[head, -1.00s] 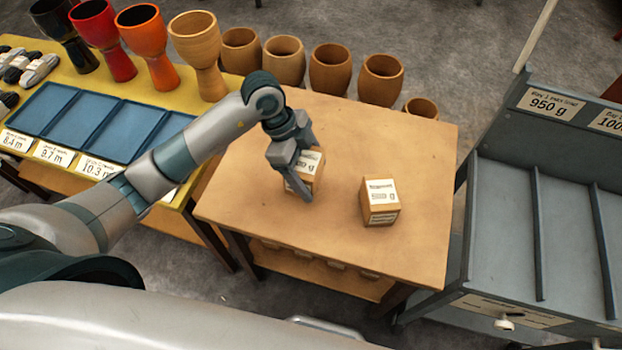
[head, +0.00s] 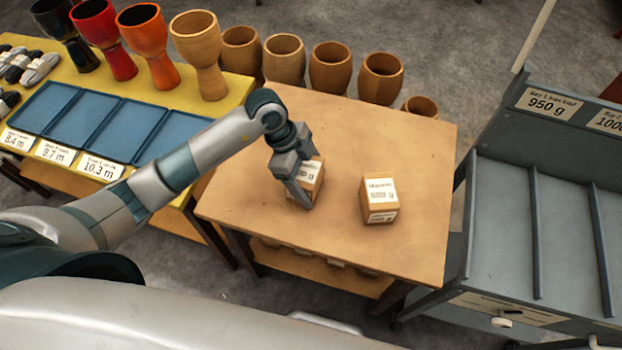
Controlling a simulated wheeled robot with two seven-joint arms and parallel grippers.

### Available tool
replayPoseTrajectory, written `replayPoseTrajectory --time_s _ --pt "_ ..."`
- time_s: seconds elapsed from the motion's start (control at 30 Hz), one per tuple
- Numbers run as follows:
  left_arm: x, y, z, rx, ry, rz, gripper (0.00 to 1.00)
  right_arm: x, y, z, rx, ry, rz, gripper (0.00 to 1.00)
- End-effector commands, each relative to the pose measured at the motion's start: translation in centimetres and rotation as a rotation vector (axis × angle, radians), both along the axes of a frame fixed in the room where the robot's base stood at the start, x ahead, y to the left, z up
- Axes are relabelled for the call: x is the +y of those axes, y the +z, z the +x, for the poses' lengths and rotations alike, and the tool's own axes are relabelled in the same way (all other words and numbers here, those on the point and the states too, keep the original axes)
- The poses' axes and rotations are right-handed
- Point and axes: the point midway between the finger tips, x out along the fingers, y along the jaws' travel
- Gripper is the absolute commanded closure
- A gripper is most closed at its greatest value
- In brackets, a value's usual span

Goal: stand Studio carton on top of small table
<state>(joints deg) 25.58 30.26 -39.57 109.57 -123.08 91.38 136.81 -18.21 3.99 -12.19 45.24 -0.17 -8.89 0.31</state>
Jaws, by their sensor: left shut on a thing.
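The small table (head: 345,130) is a light wooden table in the middle of the head view. One small brown carton (head: 318,187) with a white label stands on its left part, partly hidden by my gripper. My left gripper (head: 302,190) reaches down from the left and is shut on this carton. A second brown carton (head: 379,199) with a white label stands upright to the right, apart from the gripper. The names on the labels are too small or covered to read surely, so I cannot tell which is the Studio carton. My right gripper does not show.
A yellow table (head: 120,88) with blue trays and goblet drums (head: 200,50) stands at the left. Several wooden drum shells (head: 330,68) stand behind the small table. A grey cart (head: 505,215) with divided bays stands at the right. The small table's back and right are clear.

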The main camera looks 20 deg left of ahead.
Motion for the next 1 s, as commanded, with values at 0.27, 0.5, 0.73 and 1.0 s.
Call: replayPoseTrajectory --time_s 0.27,0.5,0.73,1.0 --pt "0.0 -0.1 0.0 0.0 0.0 0.0 0.07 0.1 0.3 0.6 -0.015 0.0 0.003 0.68" --pt "0.0 -0.1 0.0 0.0 0.0 0.0 0.07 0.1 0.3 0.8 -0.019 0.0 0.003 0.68" --pt "0.5 0.9 0.1 -0.001 0.001 0.002 0.07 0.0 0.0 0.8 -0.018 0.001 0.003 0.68" --pt "2.0 4.4 0.2 -0.003 0.0 0.002 0.07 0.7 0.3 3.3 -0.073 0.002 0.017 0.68"
